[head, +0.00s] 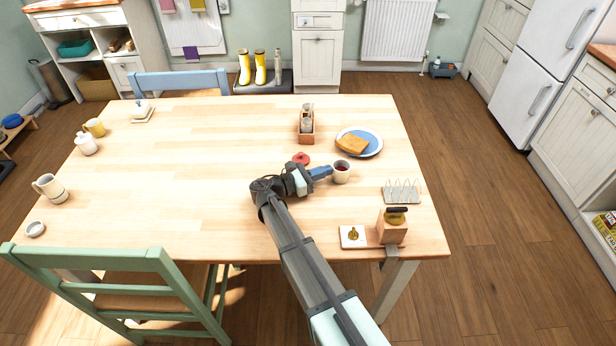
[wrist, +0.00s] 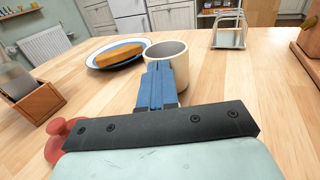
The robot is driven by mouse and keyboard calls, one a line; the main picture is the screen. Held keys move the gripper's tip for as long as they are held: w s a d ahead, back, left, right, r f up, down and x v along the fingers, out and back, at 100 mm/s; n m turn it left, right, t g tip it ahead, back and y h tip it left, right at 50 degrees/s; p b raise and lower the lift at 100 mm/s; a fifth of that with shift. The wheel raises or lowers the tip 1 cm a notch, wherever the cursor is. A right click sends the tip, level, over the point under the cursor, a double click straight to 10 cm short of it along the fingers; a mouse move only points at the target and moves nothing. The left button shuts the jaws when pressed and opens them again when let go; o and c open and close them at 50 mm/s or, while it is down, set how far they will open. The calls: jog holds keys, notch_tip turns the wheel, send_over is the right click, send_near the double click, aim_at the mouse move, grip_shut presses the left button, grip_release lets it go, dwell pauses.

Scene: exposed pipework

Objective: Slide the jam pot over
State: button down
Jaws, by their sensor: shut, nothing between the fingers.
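The jam pot (head: 342,176) is a small cream pot with dark red contents, upright on the wooden table. It also shows in the wrist view (wrist: 183,80), just beyond the fingers, which hide part of its near side. My gripper (head: 328,171) is shut and empty, low over the table at the pot's left side, its blue fingers pointing at it. In the wrist view the fingertips (wrist: 158,68) overlap the pot's wall; I cannot tell whether they touch it. A red lid with a knob (head: 301,158) lies left of the pot, near my wrist.
A blue-rimmed plate with toast (head: 374,144) is behind the pot. A toast rack (head: 402,191) stands to its right. A wooden caddy (head: 306,138) is behind the lid. A wooden block (head: 391,232) and white tile (head: 352,237) are near the front right edge. The left-middle table is clear.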

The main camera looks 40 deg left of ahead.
aim_at(347, 164)
jog(key=x, duration=0.7)
jog(key=shift+w, duration=0.1)
